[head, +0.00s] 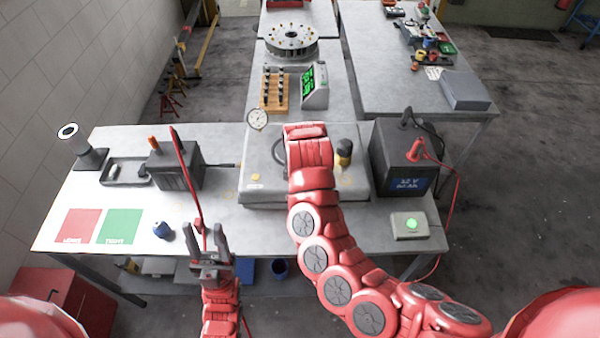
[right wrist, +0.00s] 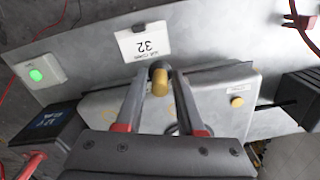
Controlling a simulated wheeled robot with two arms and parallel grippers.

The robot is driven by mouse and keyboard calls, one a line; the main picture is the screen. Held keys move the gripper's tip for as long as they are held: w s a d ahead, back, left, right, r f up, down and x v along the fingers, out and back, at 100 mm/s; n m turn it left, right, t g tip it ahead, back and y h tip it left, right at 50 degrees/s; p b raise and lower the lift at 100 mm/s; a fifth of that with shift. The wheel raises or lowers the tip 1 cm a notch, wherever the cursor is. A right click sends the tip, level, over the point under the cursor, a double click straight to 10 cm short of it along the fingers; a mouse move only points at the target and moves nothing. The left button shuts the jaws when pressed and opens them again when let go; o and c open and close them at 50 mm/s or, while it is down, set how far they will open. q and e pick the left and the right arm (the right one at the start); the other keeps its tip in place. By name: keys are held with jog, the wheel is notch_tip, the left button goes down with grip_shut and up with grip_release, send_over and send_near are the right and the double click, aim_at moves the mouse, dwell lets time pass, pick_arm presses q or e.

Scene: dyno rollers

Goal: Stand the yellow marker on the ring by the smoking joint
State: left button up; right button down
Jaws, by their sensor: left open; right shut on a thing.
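In the right wrist view, a short yellow marker (right wrist: 160,82) with a dark end sits between the fingertips of my right gripper (right wrist: 158,76), which is shut on it. It is over or near the front part of a grey box, and I cannot tell its height. In the head view my right arm hides that gripper. A black and yellow cylinder (head: 344,152) stands on the grey box (head: 265,150), right of my arm. Faint yellow rings show on the box right (head: 345,180) and on the bench left (head: 228,195). No smoke is visible. My left gripper (head: 208,258) is open and empty at the bench's front edge.
A dial gauge (head: 257,119) rises at the box's back left. A power supply (head: 402,155) with red leads and a green-button panel (head: 410,226) stand right. A dark block (head: 176,165), a tray (head: 125,171) and a blue piece (head: 161,229) are left. A card (right wrist: 143,40) marked 32 lies on the bench.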

jog(key=w+b, duration=0.1)
jog(key=w, duration=0.2)
jog(key=w+f+b, duration=0.1)
jog(key=w+b, duration=0.1)
jog(key=w, duration=0.1)
jog(key=w+a+b, duration=0.1)
jog(key=w, duration=0.2)
jog(key=shift+w+f+b, duration=0.2)
jog(key=shift+w+b, duration=0.1)
jog(key=shift+b, duration=0.05)
jog(key=shift+w+f+b, duration=0.25)
jog(key=shift+b, duration=0.3)
jog(key=shift+w+d+r, duration=0.1)
jog(key=shift+w, duration=0.15)
jog(key=shift+w+b, duration=0.15)
jog(key=shift+b, duration=0.4)
jog(key=shift+w+a+b, duration=0.3)
jog(key=shift+w+b, duration=0.25)
jog(key=shift+b, duration=0.7)
notch_tip(320, 180, down, 3)
jog(key=shift+r+b, duration=0.1)
jog(key=shift+b, duration=0.45)
jog(key=shift+f, duration=0.25)
